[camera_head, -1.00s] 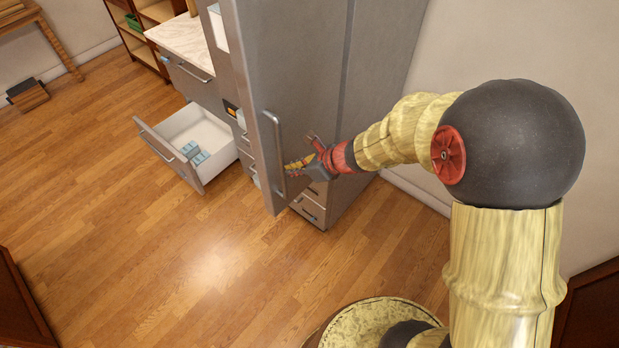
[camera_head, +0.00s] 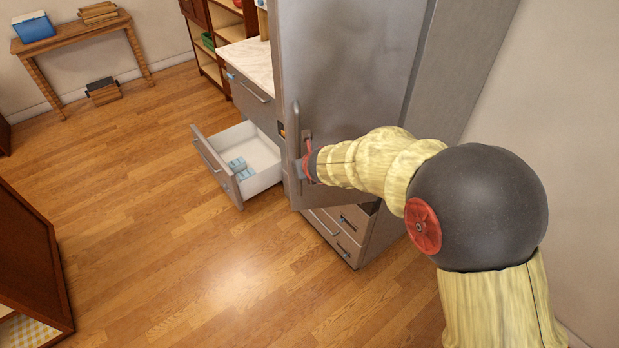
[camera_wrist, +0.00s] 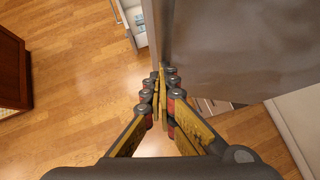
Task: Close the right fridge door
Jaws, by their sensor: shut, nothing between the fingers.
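The fridge door (camera_head: 350,70) is a tall grey metal panel standing partly open, swung out from the tall grey cabinet body (camera_head: 455,75). A vertical bar handle (camera_head: 294,145) runs along its free edge. My gripper (camera_head: 306,168) is at the door's outer face beside the handle, and my arm partly covers the door's lower part. In the wrist view my gripper (camera_wrist: 160,75) is shut and empty, with its fingertips close to the door's edge and face (camera_wrist: 230,50). I cannot tell whether they touch the door.
An open white drawer (camera_head: 250,155) with light-blue items juts out left of the fridge, below a marble counter (camera_head: 248,62). More drawers (camera_head: 338,235) sit below the door. A brown cabinet (camera_head: 25,250) stands at left. The wooden floor (camera_head: 160,200) between is clear.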

